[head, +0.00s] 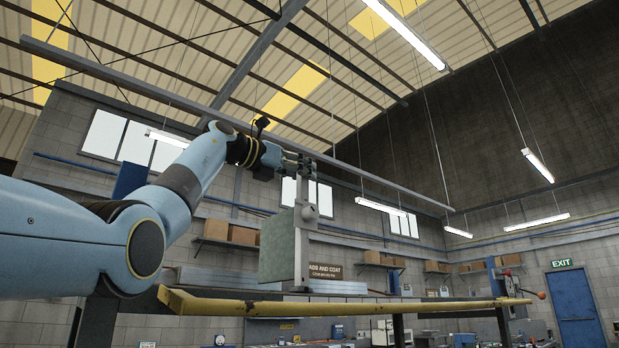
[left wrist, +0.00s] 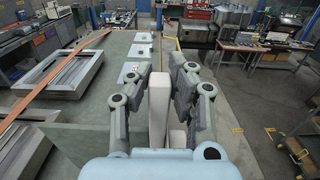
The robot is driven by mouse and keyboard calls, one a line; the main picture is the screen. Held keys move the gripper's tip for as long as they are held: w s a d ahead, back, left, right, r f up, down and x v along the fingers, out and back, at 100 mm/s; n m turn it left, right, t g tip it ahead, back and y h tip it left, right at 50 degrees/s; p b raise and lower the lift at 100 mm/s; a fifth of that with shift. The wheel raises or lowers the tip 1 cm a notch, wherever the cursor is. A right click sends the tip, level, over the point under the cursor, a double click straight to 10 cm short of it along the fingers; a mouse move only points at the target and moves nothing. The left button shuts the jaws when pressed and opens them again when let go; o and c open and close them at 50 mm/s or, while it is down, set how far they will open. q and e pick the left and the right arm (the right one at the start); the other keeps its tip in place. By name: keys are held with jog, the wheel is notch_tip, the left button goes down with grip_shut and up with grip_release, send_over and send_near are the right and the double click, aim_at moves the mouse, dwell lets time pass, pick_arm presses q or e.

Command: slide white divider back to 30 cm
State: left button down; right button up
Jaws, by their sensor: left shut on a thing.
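My left gripper (head: 304,166) is at the upper middle of the head view, at the top of a pale upright piece. The white divider (head: 301,255) appears to be this piece, standing upright beside a grey-green panel (head: 272,246). In the left wrist view my left gripper (left wrist: 157,88) has its two fingers on either side of the white divider (left wrist: 158,108), shut on its upper part. The divider's lower end is hidden in that view. I cannot read any centimetre scale. My right gripper is not in view.
A yellow rail (head: 340,306) crosses low in the head view. The left wrist view shows a grey-green surface (left wrist: 115,50), grey metal frames (left wrist: 72,76) and an orange rail (left wrist: 50,68) at left. Open floor (left wrist: 245,105) and a tool bench (left wrist: 262,46) are at right.

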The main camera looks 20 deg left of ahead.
pick_arm(q)
jog(key=shift+f, duration=0.2)
jog(key=c, duration=1.6)
grip_release()
jog(key=o, duration=0.4)
jog(key=shift+s+a+r, duration=0.15)
jog(key=shift+s+a, duration=0.05)
jog(key=shift+s, duration=0.05)
jog(key=shift+o, duration=0.2)
jog(key=shift+w+d, duration=0.1)
